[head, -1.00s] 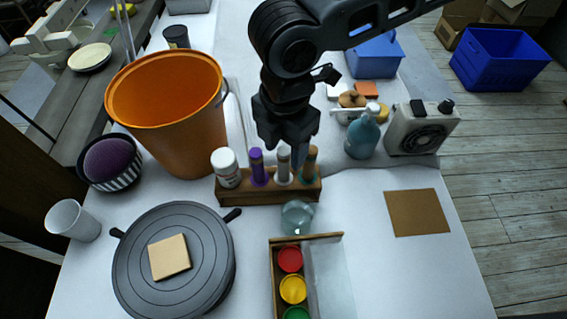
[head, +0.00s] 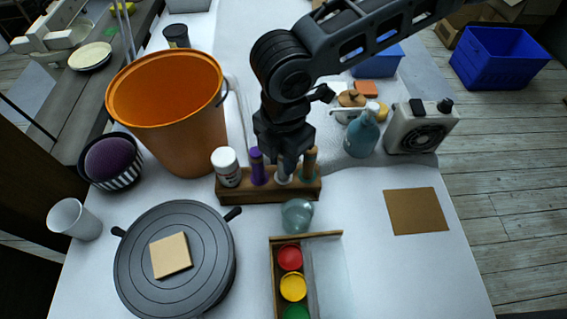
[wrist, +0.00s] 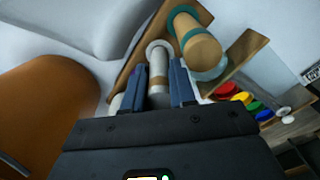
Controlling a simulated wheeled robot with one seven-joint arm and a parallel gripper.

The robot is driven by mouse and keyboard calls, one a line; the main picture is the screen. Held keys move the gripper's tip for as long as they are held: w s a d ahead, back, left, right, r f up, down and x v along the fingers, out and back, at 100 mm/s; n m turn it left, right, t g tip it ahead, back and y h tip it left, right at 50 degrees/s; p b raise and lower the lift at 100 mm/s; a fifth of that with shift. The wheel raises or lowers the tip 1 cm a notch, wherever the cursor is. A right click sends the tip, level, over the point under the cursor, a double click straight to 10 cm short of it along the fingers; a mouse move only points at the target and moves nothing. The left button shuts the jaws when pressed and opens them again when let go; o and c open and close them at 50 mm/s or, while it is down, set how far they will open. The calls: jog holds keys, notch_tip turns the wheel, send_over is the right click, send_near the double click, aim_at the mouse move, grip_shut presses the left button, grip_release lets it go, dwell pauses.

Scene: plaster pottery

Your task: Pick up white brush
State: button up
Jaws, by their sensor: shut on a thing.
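The white brush (head: 283,178) stands upright in the wooden rack (head: 238,195), between a purple-handled item (head: 258,168) and a brown one with a green band (head: 309,163). My gripper (head: 284,158) is over the rack, pointing down, and hides the brush's upper part. In the wrist view, the brush (wrist: 157,72) lies between the two blue fingers of my gripper (wrist: 159,85), which are shut on it. Its lower end is still at the rack.
A white bottle (head: 226,166) fills the rack's left end. A large orange bucket (head: 175,115) stands close on the left, and a teal pump bottle (head: 362,135) on the right. A glass ball (head: 297,215) and a box of paint pots (head: 275,285) are in front.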

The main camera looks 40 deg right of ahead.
grip_shut()
jog(key=shift+r, duration=0.1)
notch_tip(320, 180, up, 10)
jog(key=shift+f, duration=0.1)
dwell(0.4)
